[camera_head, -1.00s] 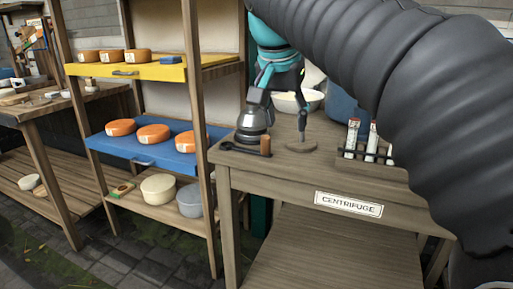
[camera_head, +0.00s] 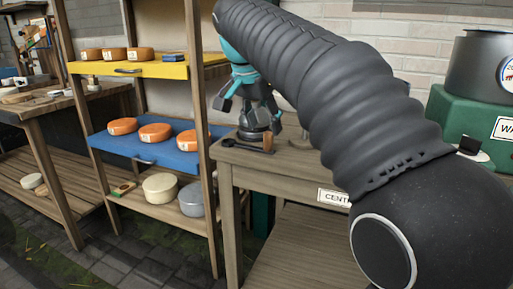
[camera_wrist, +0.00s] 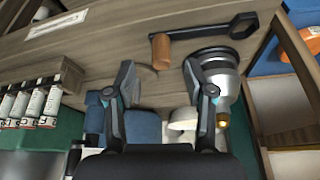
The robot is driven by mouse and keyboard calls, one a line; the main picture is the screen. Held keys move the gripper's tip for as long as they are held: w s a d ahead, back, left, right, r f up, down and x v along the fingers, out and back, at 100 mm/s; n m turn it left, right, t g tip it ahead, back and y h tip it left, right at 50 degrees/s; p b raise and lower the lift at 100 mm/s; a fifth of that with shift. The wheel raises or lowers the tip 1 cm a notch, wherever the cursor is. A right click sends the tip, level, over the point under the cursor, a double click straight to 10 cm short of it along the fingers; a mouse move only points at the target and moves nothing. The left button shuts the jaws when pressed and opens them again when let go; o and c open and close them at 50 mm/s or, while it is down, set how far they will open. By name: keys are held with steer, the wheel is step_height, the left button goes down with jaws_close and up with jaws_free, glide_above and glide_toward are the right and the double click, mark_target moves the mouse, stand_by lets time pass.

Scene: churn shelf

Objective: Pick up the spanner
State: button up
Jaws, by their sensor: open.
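A dark bar (camera_wrist: 205,31) with a ring at one end and an upright brown wooden knob (camera_wrist: 160,50) at the other lies on the wooden table. It looks like a crank handle; I cannot tell for sure that it is the spanner. In the head view the bar (camera_head: 242,147) lies near the table's left front corner, with its knob (camera_head: 268,141) to the right. My gripper (camera_head: 249,108) is open and empty above and behind it. In the wrist view the fingers (camera_wrist: 158,78) are spread apart, with the bar beyond them towards the top right.
A silver metal vessel (camera_wrist: 217,78) stands close beside the bar and the right finger. A rack of red-capped tubes (camera_wrist: 30,103) is at left in the wrist view. The shelf post (camera_head: 205,150) stands left of the table. A green box (camera_head: 470,125) is at right.

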mark_target(267, 134)
steer(key=shift+w+b+x, duration=0.15)
steer(key=shift+b+x, duration=0.05)
steer(key=shift+x, duration=1.25)
steer(key=shift+w+b+x, duration=0.1)
steer(key=shift+b+x, duration=0.1)
steer(key=shift+x, duration=1.25)
steer(key=shift+r, duration=0.1)
jaws_close()
